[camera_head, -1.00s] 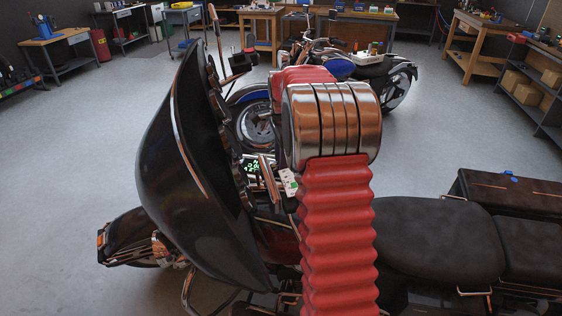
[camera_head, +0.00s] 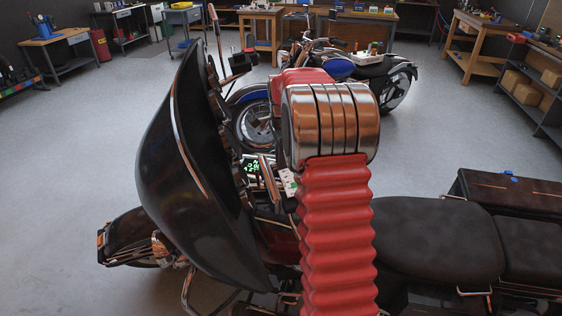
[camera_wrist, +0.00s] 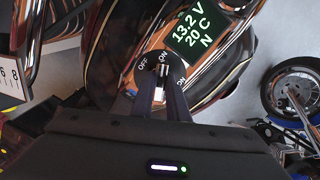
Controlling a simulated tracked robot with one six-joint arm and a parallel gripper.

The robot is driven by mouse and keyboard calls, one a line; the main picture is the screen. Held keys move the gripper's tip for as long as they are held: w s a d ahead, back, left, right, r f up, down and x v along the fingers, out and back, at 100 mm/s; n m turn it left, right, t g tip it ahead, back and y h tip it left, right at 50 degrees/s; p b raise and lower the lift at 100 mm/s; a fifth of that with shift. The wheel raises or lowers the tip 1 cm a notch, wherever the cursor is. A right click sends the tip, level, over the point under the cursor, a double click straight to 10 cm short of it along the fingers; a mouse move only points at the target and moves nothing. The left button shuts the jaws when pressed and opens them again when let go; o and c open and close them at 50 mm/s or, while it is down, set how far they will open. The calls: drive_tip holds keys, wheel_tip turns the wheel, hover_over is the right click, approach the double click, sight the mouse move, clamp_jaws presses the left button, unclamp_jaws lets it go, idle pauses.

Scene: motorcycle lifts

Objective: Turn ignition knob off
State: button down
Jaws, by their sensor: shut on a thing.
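The ignition knob (camera_wrist: 160,76) is in the wrist view, a small pale and dark bar on a round dark dial (camera_wrist: 145,74) with OFF and ON lettering around its top. My gripper (camera_wrist: 160,80) reaches up from the bottom of that view, its dark fingers closed on the knob from both sides. The fingers cover part of the knob, so its exact setting is hard to read. A screen (camera_wrist: 200,30) just above right reads 13.2 V, 20 C, N. In the head view the screen (camera_head: 252,168) glows green, while my arm hides the knob.
The black windshield fairing (camera_head: 190,165) stands left of my arm, and the motorcycle's seat (camera_head: 430,235) lies to the right. A blue motorcycle (camera_head: 340,67) is behind. Workbenches line the back wall; open grey floor lies left.

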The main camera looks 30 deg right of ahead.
drive_tip(key=shift+n, duration=0.3)
drive_tip(key=n, duration=0.5)
drive_tip(key=shift+n, duration=0.4)
drive_tip(key=n, duration=0.5)
drive_tip(key=shift+w+n+g, duration=0.15)
drive_tip(key=shift+n+g, duration=0.15)
drive_tip(key=shift+r, duration=0.1)
drive_tip(key=c, duration=1.7)
unclamp_jaws()
